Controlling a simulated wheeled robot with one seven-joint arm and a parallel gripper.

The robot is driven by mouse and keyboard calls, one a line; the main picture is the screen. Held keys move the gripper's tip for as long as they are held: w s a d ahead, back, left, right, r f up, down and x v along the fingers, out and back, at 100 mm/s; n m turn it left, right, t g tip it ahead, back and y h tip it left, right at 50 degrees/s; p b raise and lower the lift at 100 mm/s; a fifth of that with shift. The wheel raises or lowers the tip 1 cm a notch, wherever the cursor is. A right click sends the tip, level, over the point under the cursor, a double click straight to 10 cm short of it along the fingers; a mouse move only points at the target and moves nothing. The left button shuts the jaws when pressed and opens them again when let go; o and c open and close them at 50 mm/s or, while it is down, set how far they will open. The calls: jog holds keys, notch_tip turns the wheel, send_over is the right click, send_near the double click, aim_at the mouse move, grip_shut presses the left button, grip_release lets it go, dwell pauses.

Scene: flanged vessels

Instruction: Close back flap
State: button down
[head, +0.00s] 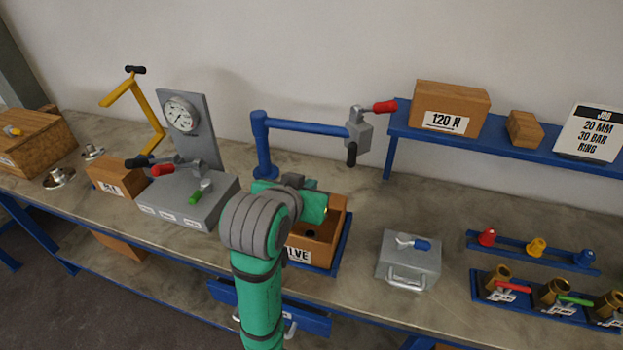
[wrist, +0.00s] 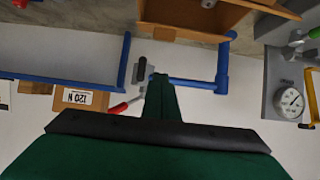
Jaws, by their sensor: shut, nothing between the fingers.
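The open cardboard box (head: 325,252) stands on the bench in the head view, with part of a "...LVE" label on its front. Its inside is partly visible, with a dark round thing in it. A brown panel (head: 337,207) rises at its back right; my arm hides the rest of the back edge, so I cannot tell the back flap's exact angle. My green gripper (head: 316,207) is over the box's back left part, shut and empty. In the wrist view, which is upside down, the box (wrist: 190,14) shows at the top, beyond the gripper (wrist: 160,85). Contact is unclear.
A blue post with an arm (head: 300,126) carries a grey toggle clamp (head: 360,130) behind the box. A grey gauge stand (head: 190,200) is at left, a grey metal case (head: 408,262) at right. A blue shelf (head: 480,143) holds the "120 N" box (head: 450,108).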

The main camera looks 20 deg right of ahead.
jog(key=x, duration=1)
jog(key=shift+w, duration=0.25)
jog(key=shift+s+a+f, duration=0.1)
jog(key=shift+s+f, duration=0.05)
jog(key=shift+f, duration=0.35)
jog(key=shift+s+a+f, duration=0.15)
jog(key=shift+f, duration=0.4)
jog(key=shift+s+a+f, duration=0.1)
jog(key=shift+s+f, duration=0.1)
jog(key=shift+f, duration=0.65)
